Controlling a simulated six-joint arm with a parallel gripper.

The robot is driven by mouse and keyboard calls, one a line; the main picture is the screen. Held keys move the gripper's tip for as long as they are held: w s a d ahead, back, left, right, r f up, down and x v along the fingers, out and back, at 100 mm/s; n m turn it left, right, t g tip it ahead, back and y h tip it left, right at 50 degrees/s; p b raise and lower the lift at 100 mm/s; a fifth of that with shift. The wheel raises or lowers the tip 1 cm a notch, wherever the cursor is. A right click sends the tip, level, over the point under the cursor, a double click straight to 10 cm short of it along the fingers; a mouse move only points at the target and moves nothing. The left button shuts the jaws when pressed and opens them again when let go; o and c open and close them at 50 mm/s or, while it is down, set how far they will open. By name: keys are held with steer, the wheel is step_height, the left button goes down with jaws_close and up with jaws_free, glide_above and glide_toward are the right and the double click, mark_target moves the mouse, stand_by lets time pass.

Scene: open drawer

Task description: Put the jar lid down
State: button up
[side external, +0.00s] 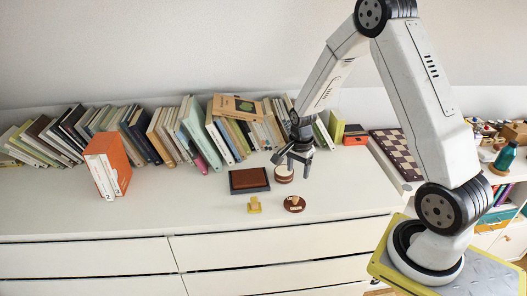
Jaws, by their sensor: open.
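A round brown disc with a pale raised piece on it (294,204), which looks like the jar lid, lies on the white dresser top. A short round jar-like thing, brown and cream (284,176), stands just behind it. My gripper (293,170) is open with its fingers pointing down, above or beside the jar-like thing. From this view I cannot tell whether the fingers touch it. I see nothing held between the fingers. The lid lies in front of my gripper, apart from it.
A small yellow piece (254,205) and a dark brown box-like thing (249,180) sit to the left. A row of books (190,132) lines the wall. An orange-white box (107,164) stands left. A checkered board (396,153) lies right. The dresser's front left top is clear.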

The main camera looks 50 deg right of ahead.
stand_by(0.3)
steer(key=s+a+r+n+t, duration=0.1)
steer(key=s+a+r+n, duration=0.3)
steer(key=a+n, duration=0.4)
steer(key=s+a+r+n+t, duration=0.1)
steer(key=s+a+r+n, duration=0.4)
steer(key=a+n, duration=0.3)
steer(key=shift+s+r+n+t, duration=0.15)
steer(key=shift+r+n+t, duration=0.2)
steer(key=shift+n, duration=0.65)
